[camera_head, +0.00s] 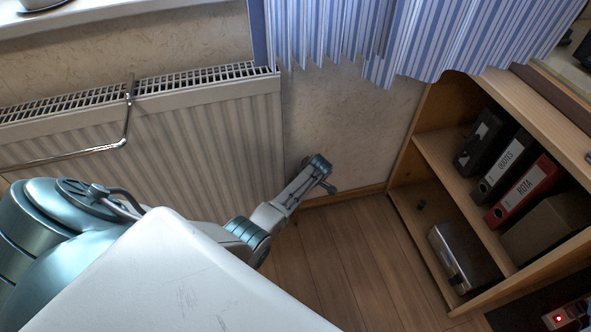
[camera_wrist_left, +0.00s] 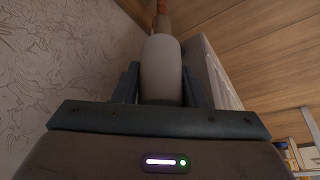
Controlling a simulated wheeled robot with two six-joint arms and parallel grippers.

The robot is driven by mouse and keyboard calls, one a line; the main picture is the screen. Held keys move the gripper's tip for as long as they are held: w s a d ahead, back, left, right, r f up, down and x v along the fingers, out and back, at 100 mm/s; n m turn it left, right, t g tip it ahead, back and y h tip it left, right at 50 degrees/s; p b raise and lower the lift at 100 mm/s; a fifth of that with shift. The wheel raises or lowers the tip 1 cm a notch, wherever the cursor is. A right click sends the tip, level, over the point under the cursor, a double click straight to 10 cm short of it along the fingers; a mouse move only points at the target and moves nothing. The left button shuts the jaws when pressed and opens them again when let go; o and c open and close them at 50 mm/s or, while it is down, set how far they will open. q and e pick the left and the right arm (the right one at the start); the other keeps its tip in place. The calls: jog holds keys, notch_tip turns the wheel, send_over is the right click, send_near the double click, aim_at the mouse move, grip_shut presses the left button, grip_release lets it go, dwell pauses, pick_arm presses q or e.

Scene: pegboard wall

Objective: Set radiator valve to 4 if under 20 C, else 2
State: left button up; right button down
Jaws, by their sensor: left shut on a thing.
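In the left wrist view, a smooth white rounded valve head (camera_wrist_left: 162,72) sits between the two dark fingers of my left gripper (camera_wrist_left: 161,88), which is shut on it. A copper-coloured pipe (camera_wrist_left: 162,20) shows beyond its far end. No scale or number can be read on it. In the head view, my left arm reaches down to the lower right end of the white ribbed radiator (camera_head: 215,130); the valve head cannot be made out there. The radiator also shows at the right in the left wrist view (camera_wrist_left: 212,78). No temperature reading is visible. My right gripper is not in view.
A chrome towel rail (camera_head: 125,125) is on the radiator. A blue striped curtain (camera_head: 390,35) hangs above the bare wall. A wooden shelf unit (camera_head: 450,160) with binders and boxes stands at the right. The wooden floor (camera_head: 335,250) before it is clear.

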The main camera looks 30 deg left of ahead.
pick_arm(q)
jog(key=o, duration=1)
jog(key=shift+d, duration=0.1)
